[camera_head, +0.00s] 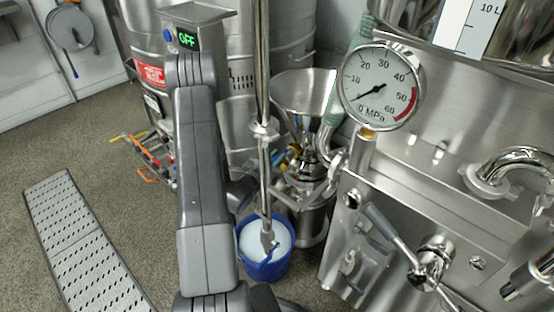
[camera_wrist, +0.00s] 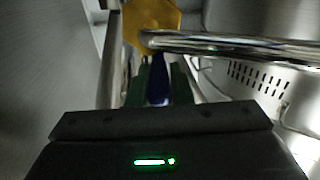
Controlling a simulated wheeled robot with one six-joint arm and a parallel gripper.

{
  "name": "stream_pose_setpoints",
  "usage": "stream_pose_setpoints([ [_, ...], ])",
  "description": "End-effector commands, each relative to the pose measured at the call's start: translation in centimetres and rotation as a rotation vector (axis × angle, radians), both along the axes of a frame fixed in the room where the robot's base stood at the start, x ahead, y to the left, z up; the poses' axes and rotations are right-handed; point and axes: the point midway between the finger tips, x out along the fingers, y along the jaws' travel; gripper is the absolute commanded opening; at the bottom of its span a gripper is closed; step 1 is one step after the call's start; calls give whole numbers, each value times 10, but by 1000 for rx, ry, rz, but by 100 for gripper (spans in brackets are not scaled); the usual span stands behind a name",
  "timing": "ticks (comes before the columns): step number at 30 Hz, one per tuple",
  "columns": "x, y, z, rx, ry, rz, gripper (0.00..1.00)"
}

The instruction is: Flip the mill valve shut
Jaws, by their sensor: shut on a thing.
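The colloid mill, with its steel hopper (camera_head: 303,90), stands right of my arm in the head view. Small blue and yellow parts show at its neck, but the valve's position is unclear there. In the wrist view, my gripper (camera_wrist: 158,72) has its green-sided fingers closed on a narrow blue valve handle (camera_wrist: 158,88). A yellow part (camera_wrist: 152,18) lies just beyond the fingertips. A shiny steel pipe (camera_wrist: 230,45) crosses in front, to the right. In the head view my arm hides most of the gripper. The angle of the handle to the pipe is hard to tell.
A blue bucket (camera_head: 250,268) of white liquid stands on the floor below a vertical steel rod (camera_head: 263,130). A pressure gauge (camera_head: 380,86) and a large steel vessel (camera_head: 460,110) crowd the right. A perforated ramp (camera_head: 75,235) lies left; the floor around it is clear.

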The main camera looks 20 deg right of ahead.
Motion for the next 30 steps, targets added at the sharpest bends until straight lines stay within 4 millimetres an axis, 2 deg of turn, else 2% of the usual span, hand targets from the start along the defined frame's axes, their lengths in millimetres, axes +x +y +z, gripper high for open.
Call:
stream_pose_setpoints([
  [13,22,8,1,0,-9,-278,0],
  [26,24,9,1,4,-4,-320,0],
  [27,24,9,1,4,-4,-320,21],
  [30,24,9,1,4,-4,-320,41],
])
